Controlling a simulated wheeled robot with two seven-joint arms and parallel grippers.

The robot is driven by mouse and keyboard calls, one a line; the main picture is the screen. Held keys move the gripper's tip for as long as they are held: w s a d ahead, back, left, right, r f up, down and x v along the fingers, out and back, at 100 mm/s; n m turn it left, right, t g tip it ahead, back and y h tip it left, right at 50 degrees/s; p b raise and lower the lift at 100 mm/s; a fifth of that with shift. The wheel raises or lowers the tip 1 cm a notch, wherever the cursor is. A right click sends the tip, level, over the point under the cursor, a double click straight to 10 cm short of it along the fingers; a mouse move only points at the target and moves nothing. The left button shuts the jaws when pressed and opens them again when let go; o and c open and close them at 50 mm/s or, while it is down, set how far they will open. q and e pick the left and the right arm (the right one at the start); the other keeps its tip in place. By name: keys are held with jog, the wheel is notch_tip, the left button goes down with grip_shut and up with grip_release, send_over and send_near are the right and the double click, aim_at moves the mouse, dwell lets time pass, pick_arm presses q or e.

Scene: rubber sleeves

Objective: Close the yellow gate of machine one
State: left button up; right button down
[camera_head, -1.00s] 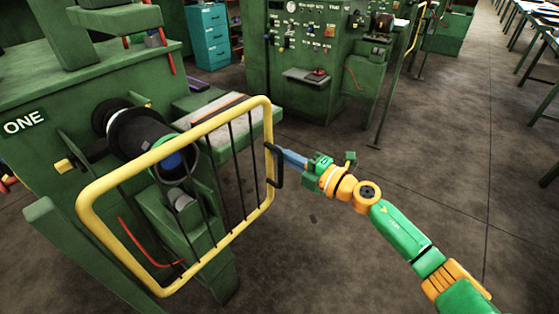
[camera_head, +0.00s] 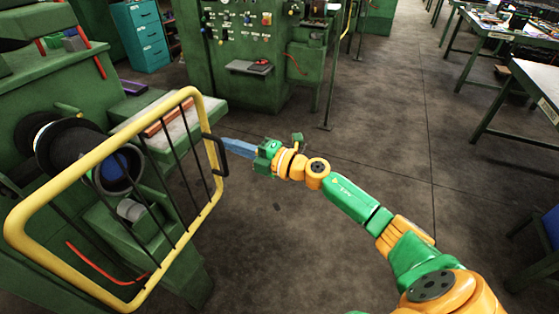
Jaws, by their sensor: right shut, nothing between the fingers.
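The yellow gate (camera_head: 103,152), a tubular frame with dark vertical bars, stands in front of the green machine (camera_head: 35,92) at the left. Its black handle (camera_head: 222,157) is on the gate's right side. The machine's black cylinder (camera_head: 75,150) with a blue inner end shows behind the gate. My right gripper (camera_head: 226,142) is shut, its blue fingers pointing left at the handle's upper part. The tips are at or very close to the handle; I cannot tell whether they touch. My left gripper is not in view.
Another green machine with a control panel (camera_head: 240,22) stands at the back, beside a teal drawer cabinet (camera_head: 141,36). Green work tables (camera_head: 525,110) stand at the right. The grey floor (camera_head: 300,240) between is clear.

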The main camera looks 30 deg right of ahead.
jog(key=b+v, duration=0.3)
jog(key=v, duration=0.8)
jog(key=d+f+m+t+h, duration=0.1)
jog(key=d+f+m+h, duration=0.6)
jog(key=f, duration=0.4)
jog(key=s+d+f+m+g+h, duration=0.2)
jog(key=s+f+m, duration=0.15)
jog(key=f, duration=0.55)
jog(key=s+d+f+m+g+h, duration=0.1)
jog(key=s+d+f+m, duration=0.1)
jog(key=f+m, duration=0.45)
jog(key=s+a+f+m+g+h, duration=0.1)
jog(key=s+a+f+g, duration=0.15)
jog(key=s+f, duration=0.45)
jog(key=s+a+f+m+g, duration=0.1)
jog(key=s+a+f+g, duration=0.15)
jog(key=s+f, duration=0.4)
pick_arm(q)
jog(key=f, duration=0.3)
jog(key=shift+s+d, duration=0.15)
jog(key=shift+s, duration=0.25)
pick_arm(e)
jog(key=s+a+f+m+g, duration=0.1)
jog(key=s+a+f+g, duration=0.2)
jog(key=s, duration=0.6)
jog(key=s+a+f+m+g+y, duration=0.1)
jog(key=s+a+f+g, duration=0.3)
jog(key=s+a+f, duration=0.4)
jog(key=shift+s+m, duration=0.5)
jog(key=shift+s, duration=0.15)
